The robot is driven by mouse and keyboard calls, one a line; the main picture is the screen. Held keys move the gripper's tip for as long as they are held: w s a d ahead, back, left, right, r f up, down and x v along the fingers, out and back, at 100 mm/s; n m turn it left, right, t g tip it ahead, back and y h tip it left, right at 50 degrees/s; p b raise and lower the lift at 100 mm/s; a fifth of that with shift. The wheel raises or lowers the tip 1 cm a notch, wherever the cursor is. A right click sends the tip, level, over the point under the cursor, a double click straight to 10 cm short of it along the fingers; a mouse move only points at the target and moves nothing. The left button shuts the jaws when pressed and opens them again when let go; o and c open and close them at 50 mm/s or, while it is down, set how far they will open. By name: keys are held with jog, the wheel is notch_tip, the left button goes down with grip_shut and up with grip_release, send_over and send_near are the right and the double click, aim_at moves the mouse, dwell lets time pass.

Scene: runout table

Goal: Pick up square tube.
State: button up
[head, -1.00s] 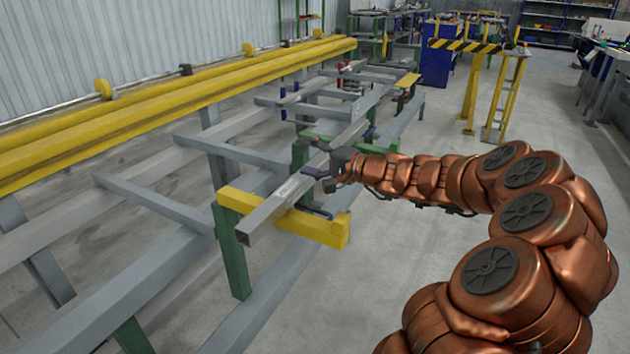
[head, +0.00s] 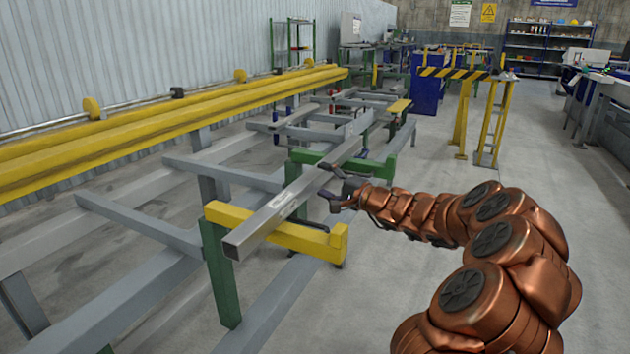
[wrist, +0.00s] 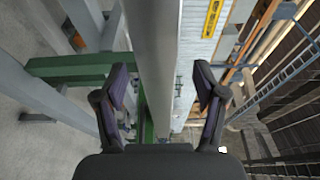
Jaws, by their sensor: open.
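The square tube (head: 282,206) is a long grey hollow bar. It lies on a yellow crossbar (head: 220,212) near its front end and a green crossbar (head: 302,155) farther back. Its open near end points toward the lower left of the head view. My gripper (head: 326,182) is open and empty, just right of the tube's middle in the head view. In the wrist view the tube (wrist: 155,45) runs lengthwise between my two spread fingers (wrist: 162,85), with a gap on each side. Contact is not visible.
Grey beams (head: 140,222) of the runout table and long yellow rails (head: 150,118) lie to the left. A yellow-black striped barrier (head: 457,73) stands at the back.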

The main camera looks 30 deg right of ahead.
aim_at(321, 180)
jog(key=shift+b+x, duration=0.35)
jog(key=shift+x, duration=1.6)
jog(key=shift+f, duration=0.1)
grip_shut()
